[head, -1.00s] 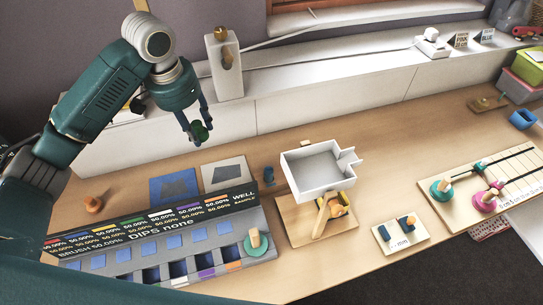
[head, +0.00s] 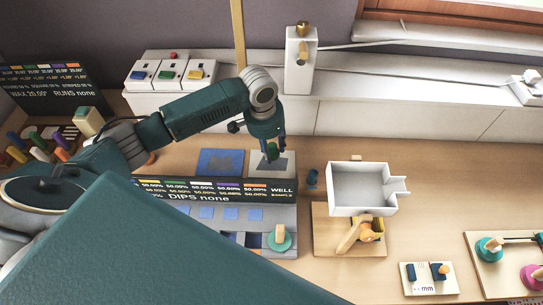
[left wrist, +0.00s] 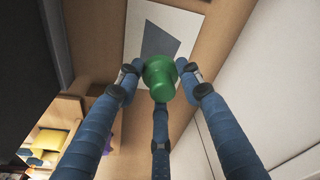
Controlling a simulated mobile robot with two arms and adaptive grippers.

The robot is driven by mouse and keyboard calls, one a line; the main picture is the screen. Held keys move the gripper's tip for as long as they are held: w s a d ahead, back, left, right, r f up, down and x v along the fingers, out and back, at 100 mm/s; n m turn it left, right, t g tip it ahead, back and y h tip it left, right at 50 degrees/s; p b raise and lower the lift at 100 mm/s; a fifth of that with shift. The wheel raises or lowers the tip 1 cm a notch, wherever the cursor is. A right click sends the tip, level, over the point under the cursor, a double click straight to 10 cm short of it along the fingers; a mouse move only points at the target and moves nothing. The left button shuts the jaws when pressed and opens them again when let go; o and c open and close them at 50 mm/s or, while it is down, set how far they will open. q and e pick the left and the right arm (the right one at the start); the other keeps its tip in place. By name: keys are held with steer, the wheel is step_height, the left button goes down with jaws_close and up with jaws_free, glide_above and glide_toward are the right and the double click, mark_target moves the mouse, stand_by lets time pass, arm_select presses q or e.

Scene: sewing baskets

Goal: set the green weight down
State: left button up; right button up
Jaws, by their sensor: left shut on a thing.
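The green weight (head: 272,152) is a small rounded piece with a narrower knob. It also shows in the left wrist view (left wrist: 160,78), gripped between blue fingers. My left gripper (head: 273,148) is shut on it, over the white card with a grey patch (head: 256,168) in the head view. In the left wrist view the card (left wrist: 144,38) lies beyond the weight. I cannot tell whether the weight touches the card. My right gripper is not in view.
A blue card (head: 220,162) lies left of the white card. An open white box (head: 360,190) stands farther right. A white dispenser (head: 299,70) stands on the ledge behind.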

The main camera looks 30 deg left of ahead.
arm_select(q)
steer(key=shift+f, duration=2.4)
steer(key=o, duration=1.3)
steer(key=shift+o, duration=0.2)
steer(key=r, duration=0.4)
steer(key=s+r, duration=0.1)
steer(key=r, duration=0.7)
steer(key=shift+s+a+r, duration=0.1)
steer(key=shift+s+a, duration=0.2)
steer(key=shift+s, duration=0.05)
